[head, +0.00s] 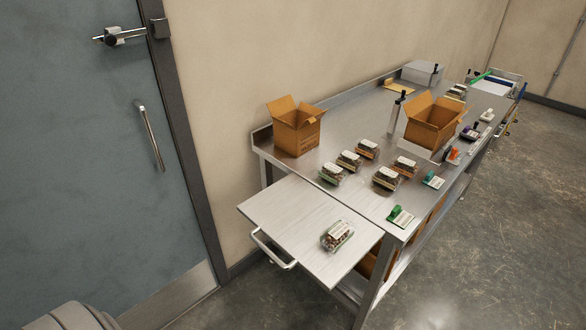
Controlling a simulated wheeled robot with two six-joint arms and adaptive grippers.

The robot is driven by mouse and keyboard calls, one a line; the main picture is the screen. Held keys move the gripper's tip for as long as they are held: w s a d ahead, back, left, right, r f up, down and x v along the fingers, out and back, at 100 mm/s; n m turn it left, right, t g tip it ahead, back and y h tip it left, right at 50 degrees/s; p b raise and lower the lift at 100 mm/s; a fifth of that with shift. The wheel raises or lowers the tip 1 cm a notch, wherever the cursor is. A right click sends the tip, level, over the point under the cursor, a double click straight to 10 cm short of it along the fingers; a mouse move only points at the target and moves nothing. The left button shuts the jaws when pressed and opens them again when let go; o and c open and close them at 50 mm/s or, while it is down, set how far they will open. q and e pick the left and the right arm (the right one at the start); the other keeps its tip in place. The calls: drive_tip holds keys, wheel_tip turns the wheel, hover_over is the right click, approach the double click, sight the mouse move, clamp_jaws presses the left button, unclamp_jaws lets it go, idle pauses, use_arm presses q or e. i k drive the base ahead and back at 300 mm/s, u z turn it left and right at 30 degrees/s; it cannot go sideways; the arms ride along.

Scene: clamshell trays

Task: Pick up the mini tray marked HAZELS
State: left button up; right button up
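Several small clear clamshell trays with dark contents and pale labels are in the head view. One tray (337,236) sits alone on the lower pull-out shelf (290,215). A row of three stands on the steel table: a near tray (331,174), a middle tray (349,161) and a far tray (368,149). To their right are two more, a nearer tray (386,179) and a farther tray (405,166). The labels are too small to read, so I cannot tell which is marked HAZELS. Neither of my grippers is in view.
An open cardboard box (297,135) stands at the table's back left, another (432,125) farther right. A door (90,150) is at left. The floor (500,240) at right is clear.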

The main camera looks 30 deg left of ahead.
sight(336, 175)
drive_tip(key=z, duration=0.3)
drive_tip(key=k, duration=1.3)
drive_tip(key=z, duration=1.1)
drive_tip(key=i, duration=3.15)
drive_tip(key=u, duration=0.95)
drive_tip(key=i, duration=0.95)
drive_tip(key=u, duration=1.7)
drive_tip(key=i, duration=0.8)
drive_tip(key=u, duration=0.65)
